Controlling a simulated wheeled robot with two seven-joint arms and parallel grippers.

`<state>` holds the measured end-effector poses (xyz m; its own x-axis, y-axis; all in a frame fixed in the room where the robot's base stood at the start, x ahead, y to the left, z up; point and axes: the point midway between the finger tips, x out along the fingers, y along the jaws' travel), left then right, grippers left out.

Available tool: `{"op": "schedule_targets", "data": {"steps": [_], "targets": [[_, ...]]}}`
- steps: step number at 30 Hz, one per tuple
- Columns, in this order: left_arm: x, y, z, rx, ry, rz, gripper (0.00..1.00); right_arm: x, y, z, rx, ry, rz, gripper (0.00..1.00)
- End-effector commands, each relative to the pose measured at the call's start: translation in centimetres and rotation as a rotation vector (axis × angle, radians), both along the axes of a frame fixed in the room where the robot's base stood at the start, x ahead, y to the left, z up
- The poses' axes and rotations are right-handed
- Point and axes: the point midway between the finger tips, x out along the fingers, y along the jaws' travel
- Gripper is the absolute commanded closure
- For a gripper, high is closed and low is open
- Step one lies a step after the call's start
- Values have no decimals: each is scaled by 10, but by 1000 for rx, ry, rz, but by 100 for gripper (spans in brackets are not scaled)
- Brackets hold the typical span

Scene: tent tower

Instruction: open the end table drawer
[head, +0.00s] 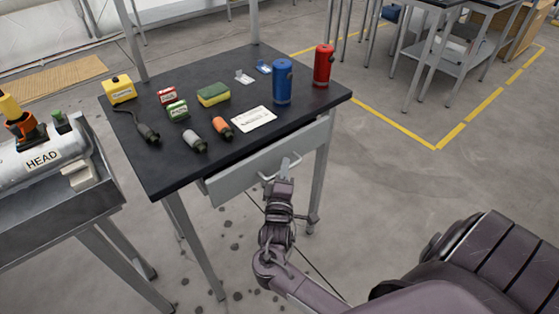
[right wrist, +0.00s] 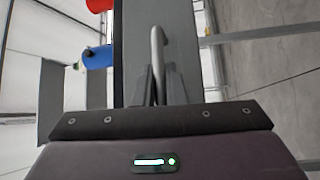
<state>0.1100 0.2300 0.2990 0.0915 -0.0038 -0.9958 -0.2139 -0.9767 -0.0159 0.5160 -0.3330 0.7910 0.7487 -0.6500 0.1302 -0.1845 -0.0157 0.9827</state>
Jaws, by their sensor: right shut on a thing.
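The end table (head: 180,172) has a black top and grey metal legs. Its grey drawer (head: 235,178) is under the front edge, and its front stands a little out from the tabletop edge at the left end. My right gripper (head: 284,172) is at the drawer's bar handle (head: 291,160). In the right wrist view the gripper's fingers (right wrist: 158,88) are shut on the handle (right wrist: 157,50), in front of the drawer face (right wrist: 185,45). The inside of the drawer is hidden. My left gripper is not in view.
On the tabletop stand a blue canister (head: 282,82), a red canister (head: 323,66), a sponge (head: 213,94), a yellow box (head: 119,89), a white card (head: 254,119) and several small items. A metal bench (head: 80,205) stands close at left.

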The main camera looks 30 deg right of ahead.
Motion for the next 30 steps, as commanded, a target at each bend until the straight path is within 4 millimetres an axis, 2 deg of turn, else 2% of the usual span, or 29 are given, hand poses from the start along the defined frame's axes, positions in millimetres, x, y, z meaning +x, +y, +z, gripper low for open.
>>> {"op": "schedule_targets", "data": {"steps": [1, 5, 9, 18, 24, 30], "targets": [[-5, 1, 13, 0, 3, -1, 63, -10, 0, 4, 1, 11, 0, 100], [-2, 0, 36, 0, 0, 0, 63, -39, -3, 6, 0, 13, -1, 100], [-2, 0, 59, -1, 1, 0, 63, -78, -6, 6, 0, 13, -1, 100], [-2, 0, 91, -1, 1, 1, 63, -152, -11, 3, 2, 9, -2, 100], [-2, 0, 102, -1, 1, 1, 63, -184, -14, 1, 2, 7, -1, 100], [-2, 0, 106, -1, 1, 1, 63, -201, -16, 0, 1, 4, -2, 100]]}}
